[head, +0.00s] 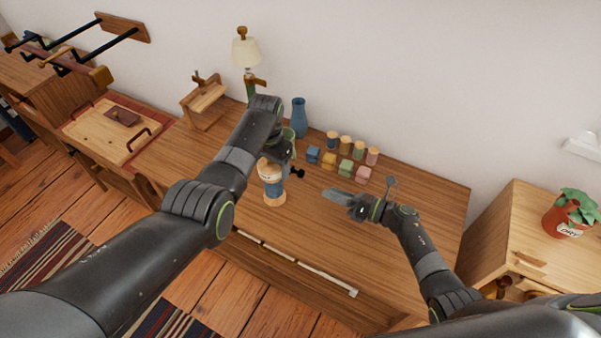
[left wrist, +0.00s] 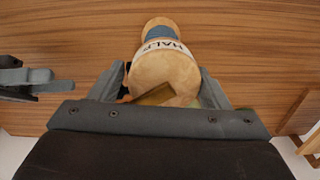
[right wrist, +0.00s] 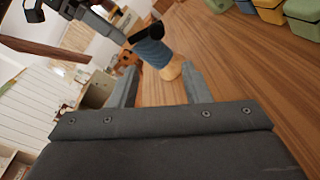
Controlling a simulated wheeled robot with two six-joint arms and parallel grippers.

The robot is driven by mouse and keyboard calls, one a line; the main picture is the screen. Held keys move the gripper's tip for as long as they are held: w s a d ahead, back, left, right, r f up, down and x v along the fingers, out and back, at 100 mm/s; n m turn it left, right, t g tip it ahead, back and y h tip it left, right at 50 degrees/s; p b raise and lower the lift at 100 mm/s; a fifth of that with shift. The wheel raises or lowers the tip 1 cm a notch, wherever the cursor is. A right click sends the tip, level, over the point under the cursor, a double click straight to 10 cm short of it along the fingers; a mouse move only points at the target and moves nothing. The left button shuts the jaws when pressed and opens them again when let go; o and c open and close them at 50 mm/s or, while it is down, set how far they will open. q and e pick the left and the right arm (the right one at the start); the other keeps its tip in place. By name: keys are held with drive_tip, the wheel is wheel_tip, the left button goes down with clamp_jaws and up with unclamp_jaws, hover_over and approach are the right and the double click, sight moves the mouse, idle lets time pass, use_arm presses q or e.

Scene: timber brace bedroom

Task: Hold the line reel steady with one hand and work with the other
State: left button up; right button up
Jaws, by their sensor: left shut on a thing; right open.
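The line reel (head: 273,190) stands upright on the wooden desk, with a pale wooden base, a blue wound middle and a lettered white band near the top. My left gripper (head: 277,160) is shut on its upper part from above. In the left wrist view the reel's round wooden top (left wrist: 165,70) lies between the fingers. A black knob (head: 298,174) sticks out at the reel's right side. My right gripper (head: 338,195) is open and empty, to the right of the reel and apart from it. The right wrist view shows the reel's blue winding (right wrist: 153,52) ahead of the fingers.
Several coloured blocks (head: 328,161) and small jars (head: 345,144) stand on the desk behind the grippers. A blue vase (head: 299,117) and a lamp (head: 246,52) stand at the back. The desk's front right area (head: 350,250) is clear. A potted plant (head: 570,215) sits on the right cabinet.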

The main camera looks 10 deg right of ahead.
sight(303, 175)
drive_tip(key=m, duration=0.3)
drive_tip(key=m+h, duration=0.1)
drive_tip(key=shift+s+a+r+m+t, duration=0.1)
drive_tip(key=shift+s+a+m+t, duration=0.2)
drive_tip(key=shift+a+m+t, duration=0.1)
use_arm(q)
drive_tip(key=shift+c, duration=1.1)
drive_tip(key=shift+o, duration=0.2)
use_arm(e)
drive_tip(key=w+a+m, duration=0.2)
drive_tip(key=m, duration=0.2)
drive_tip(key=w+a+m+t+h, duration=0.1)
drive_tip(key=w+a+m, duration=0.2)
drive_tip(key=w+a+m+t+h, duration=0.1)
drive_tip(key=w+a+m, duration=0.1)
drive_tip(key=w+m, duration=0.1)
drive_tip(key=shift+w+a+r+m, duration=0.1)
drive_tip(key=shift+a+r+m, duration=0.25)
drive_tip(key=shift+m, duration=0.45)
clamp_jaws()
